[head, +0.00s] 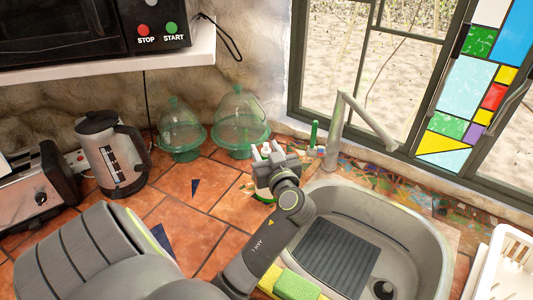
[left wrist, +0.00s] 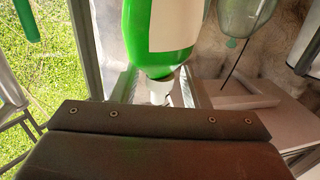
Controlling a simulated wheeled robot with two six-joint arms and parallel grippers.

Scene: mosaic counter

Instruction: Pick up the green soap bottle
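The green soap bottle (left wrist: 165,30) has a large pale label and a white cap (left wrist: 160,90); it fills the upper middle of the left wrist view. My left gripper (left wrist: 160,85) has one finger on each side of the cap, with gaps visible between the fingers and the cap. It looks open, around the bottle's top end. In the head view my left gripper (head: 268,160) is over the tiled counter, left of the sink. My right gripper is in neither view.
The sink (head: 405,225) with a tap (head: 338,125) lies to the right. A green upright handle (head: 313,134) stands by the tap. Two green glass domes (head: 240,115) and a kettle (head: 108,150) stand to the left. A yellow-green sponge (head: 295,285) lies at the sink's front edge.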

